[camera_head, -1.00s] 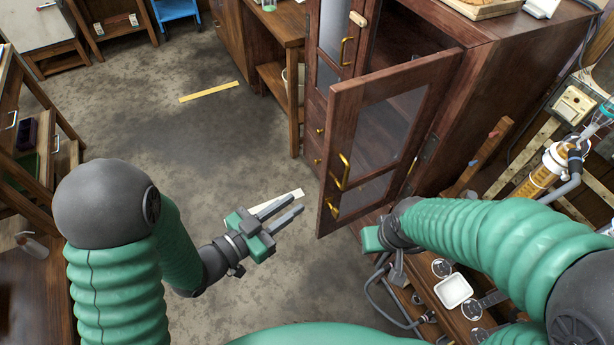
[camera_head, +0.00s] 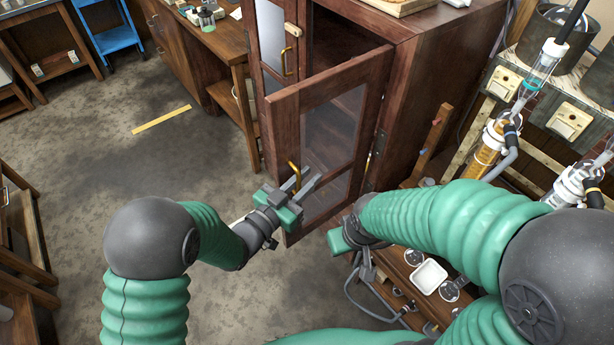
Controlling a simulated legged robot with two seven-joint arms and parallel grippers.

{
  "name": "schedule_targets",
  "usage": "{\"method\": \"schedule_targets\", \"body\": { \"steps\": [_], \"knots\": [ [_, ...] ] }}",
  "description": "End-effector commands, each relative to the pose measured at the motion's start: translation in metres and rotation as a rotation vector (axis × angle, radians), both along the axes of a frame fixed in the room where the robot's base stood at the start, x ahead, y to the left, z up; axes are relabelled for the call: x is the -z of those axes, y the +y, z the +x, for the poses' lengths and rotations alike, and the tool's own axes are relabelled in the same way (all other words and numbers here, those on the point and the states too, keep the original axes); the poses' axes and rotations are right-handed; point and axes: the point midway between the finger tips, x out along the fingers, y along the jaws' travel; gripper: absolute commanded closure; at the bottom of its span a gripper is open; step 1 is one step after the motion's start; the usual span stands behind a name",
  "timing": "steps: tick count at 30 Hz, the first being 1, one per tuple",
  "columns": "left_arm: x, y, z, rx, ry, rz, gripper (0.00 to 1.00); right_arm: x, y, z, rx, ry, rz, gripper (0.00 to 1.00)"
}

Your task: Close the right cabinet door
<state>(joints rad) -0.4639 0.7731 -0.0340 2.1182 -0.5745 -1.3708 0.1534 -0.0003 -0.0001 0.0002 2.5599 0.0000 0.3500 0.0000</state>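The right cabinet door (camera_head: 286,128) stands swung open, its wooden frame and glass panes jutting out from the dark wood cabinet (camera_head: 435,68). Its brass handle (camera_head: 294,176) is on the door's free edge, low in the picture. My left gripper (camera_head: 305,181) is in front of the door's lower part, with its two fingers apart and pointing up at the door. The fingertips overlap the handle in the picture; I cannot tell if they touch it. My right gripper (camera_head: 346,238) is low, right of the door, its fingers hidden behind its own arm.
The left cabinet door (camera_head: 272,38) looks shut. A wooden side table (camera_head: 238,86) stands left of the cabinet. Glassware with orange filling (camera_head: 490,142) stands at the right. A white dish (camera_head: 429,276) lies on the low bench by my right arm.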

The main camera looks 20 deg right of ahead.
Motion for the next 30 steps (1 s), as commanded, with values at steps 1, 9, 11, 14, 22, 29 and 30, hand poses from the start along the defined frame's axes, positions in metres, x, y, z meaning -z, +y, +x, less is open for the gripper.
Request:
{"method": "schedule_targets", "body": {
  "steps": [1,9,11,14,22,29,30],
  "knots": [
    [-0.0001,-0.0025,0.0002,0.003,0.0,-0.001,0.8,-0.0002,-0.0002,0.0,0.0,0.0,0.0,0.68],
    [-0.0005,0.0014,0.0007,0.002,0.0,-0.004,0.88,0.0,-0.0002,-0.0001,0.001,0.0,0.0,0.68],
    [-0.0006,0.0022,0.0006,0.001,0.0,-0.005,0.95,0.0,-0.0002,-0.0001,0.001,0.0,0.0,0.68],
    [-0.0005,0.0023,0.0007,0.001,0.0,-0.005,1.0,0.0,-0.0001,-0.0001,0.0,0.0,0.0,0.68],
    [0.0005,0.0006,0.0001,0.001,0.001,-0.001,1.0,0.0,-0.0001,-0.0001,0.0,0.0,0.0,0.68],
    [0.0007,0.0005,0.0005,0.001,0.001,0.0,1.0,0.0,-0.0001,-0.0001,0.0,0.0,0.0,0.68],
    [0.0008,0.0005,0.0005,0.001,0.002,0.0,1.0,0.0,-0.0001,-0.0001,0.0,0.0,0.0,0.68]
  ]
}}
